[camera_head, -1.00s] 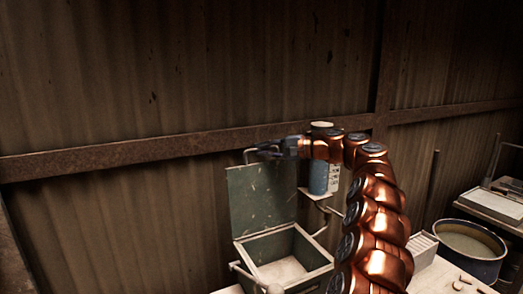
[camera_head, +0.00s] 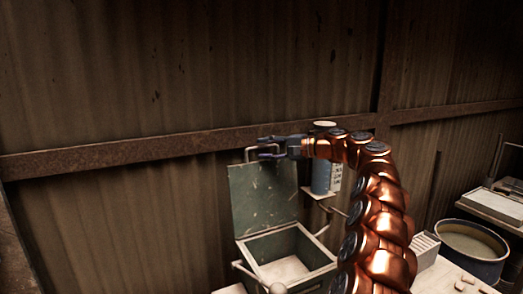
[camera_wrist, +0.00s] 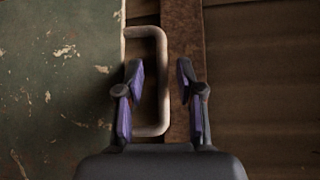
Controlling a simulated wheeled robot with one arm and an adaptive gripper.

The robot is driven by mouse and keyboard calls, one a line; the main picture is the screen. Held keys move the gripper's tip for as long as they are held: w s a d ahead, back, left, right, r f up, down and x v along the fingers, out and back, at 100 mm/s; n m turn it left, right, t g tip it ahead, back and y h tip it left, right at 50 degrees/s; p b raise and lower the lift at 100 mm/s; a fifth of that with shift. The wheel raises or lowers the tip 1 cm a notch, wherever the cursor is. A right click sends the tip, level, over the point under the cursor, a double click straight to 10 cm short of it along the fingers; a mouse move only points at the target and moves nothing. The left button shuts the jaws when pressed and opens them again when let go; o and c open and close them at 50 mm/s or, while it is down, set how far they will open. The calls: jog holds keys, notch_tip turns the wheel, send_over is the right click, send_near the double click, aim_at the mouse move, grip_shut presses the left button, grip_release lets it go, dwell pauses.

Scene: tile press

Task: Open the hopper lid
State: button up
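The green hopper lid (camera_head: 262,197) stands raised, nearly upright, at the back of the hopper box (camera_head: 322,262), whose pale inside shows. The lid's handle (camera_head: 249,154) is a bent bar at its top edge. My gripper (camera_head: 264,148) is at the handle. In the wrist view the lid (camera_wrist: 55,90) fills the left, and the handle (camera_wrist: 163,85) sticks out from its edge. My gripper (camera_wrist: 160,70) is open there, the handle's outer bar between the two fingers with a gap on each side. The left finger overlaps the handle's loop.
A blue bottle with a white cap (camera_head: 321,178) stands on a small shelf right of the lid, behind my arm. A round knob (camera_head: 277,288) is at the hopper's front. A blue tub (camera_head: 472,247) stands far right. A corrugated wall with a rusty beam (camera_head: 130,154) is close behind.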

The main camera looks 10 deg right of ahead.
jog(key=v, duration=1.1)
jog(key=shift+s+d, duration=0.15)
jog(key=shift+d, duration=0.1)
